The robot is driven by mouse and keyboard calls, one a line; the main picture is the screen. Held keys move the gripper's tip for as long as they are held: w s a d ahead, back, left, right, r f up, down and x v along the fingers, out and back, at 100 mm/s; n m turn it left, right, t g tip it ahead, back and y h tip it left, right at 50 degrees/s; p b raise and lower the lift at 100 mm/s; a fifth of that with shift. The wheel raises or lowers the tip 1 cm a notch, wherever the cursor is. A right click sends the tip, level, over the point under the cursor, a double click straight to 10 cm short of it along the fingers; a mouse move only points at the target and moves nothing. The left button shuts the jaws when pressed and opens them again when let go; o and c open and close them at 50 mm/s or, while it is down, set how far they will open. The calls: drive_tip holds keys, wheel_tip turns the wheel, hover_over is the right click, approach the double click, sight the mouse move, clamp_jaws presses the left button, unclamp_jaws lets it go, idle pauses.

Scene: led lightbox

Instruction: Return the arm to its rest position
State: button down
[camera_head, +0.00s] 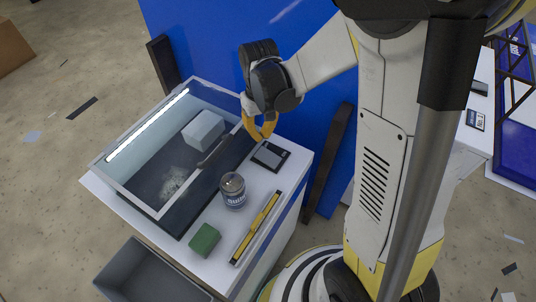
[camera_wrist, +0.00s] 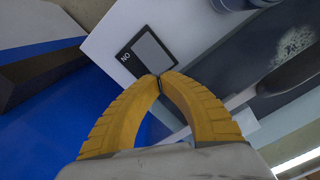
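My gripper (camera_head: 260,137) hangs at the end of my bent arm, over the back right part of the white cabinet top (camera_head: 182,228). In the wrist view its two yellow fingers (camera_wrist: 160,82) curve together and meet at the tips, with nothing seen between them. A dark panel with a grey face (camera_head: 270,156) lies on the cabinet top just below and right of the gripper. It also shows past the fingertips in the wrist view (camera_wrist: 152,50), marked "ON". The gripper looks apart from it.
A glass-sided lightbox (camera_head: 118,190) with a lit strip (camera_head: 148,125) holds a pale block (camera_head: 203,130). A can (camera_head: 233,190), a yellow level (camera_head: 256,228) and a green block (camera_head: 205,240) stand beside it. A grey bin (camera_head: 130,262) is in front. A blue panel (camera_head: 205,45) stands behind.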

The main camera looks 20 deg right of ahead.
drive_tip(key=shift+r, duration=0.1)
drive_tip(key=s+r+m+t, duration=0.1)
drive_tip(key=s+r+t, duration=0.6)
drive_tip(key=s+r, duration=0.5)
wheel_tip(320, 180, up, 3)
drive_tip(key=shift+s+r, duration=0.1)
drive_tip(key=shift+s, duration=0.25)
